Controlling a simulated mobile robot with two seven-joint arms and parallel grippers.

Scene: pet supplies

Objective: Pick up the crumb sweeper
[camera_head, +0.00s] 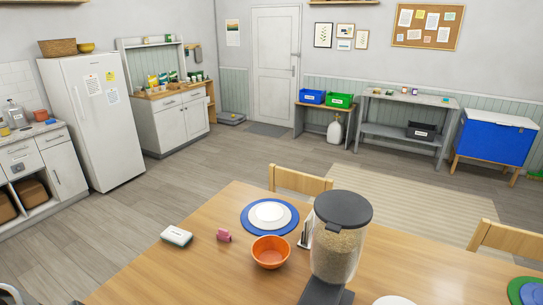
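A small white block-shaped item with a dark greenish lower edge (176,236) lies on the near wooden table, toward its left side. It may be the crumb sweeper, but it is too small to be sure. A small pink item (223,235) stands just to its right, and I cannot tell what it is. Neither of my grippers shows in the head view. Only a grey and black piece, perhaps part of my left arm, shows at the bottom left corner.
The table (150,275) also holds an orange bowl (270,252), stacked plates on a blue mat (255,227) and a tall kibble dispenser (338,240). Chairs (300,183) stand at its far side. A fridge (95,125) and counters line the left. The floor between is clear.

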